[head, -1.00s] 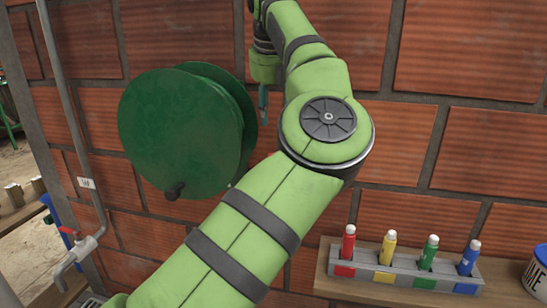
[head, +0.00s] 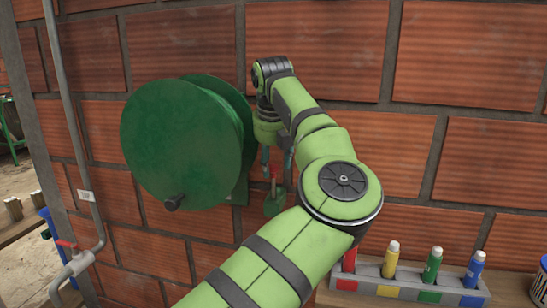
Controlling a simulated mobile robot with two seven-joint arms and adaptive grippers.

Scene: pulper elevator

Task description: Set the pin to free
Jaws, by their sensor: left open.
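A green drum or reel (head: 180,145) with a dark knob (head: 174,202) is mounted on the brick wall at the left. To its right, a small red-topped piece (head: 275,176), apparently the pin, stands at a green bracket (head: 274,203) low on the wall. My left gripper (head: 277,165) points down over the red top, its fingers apart on either side. I cannot tell whether they touch it. The wrist partly hides the upper part of the piece. My right gripper is not in view.
A shelf at the lower right holds a grey rack (head: 400,285) of red, yellow, green and blue markers. A blue can (head: 541,284) stands beside it. A grey pipe (head: 70,130) with a red-handled tap (head: 75,258) runs down the left. The wall above the shelf is clear.

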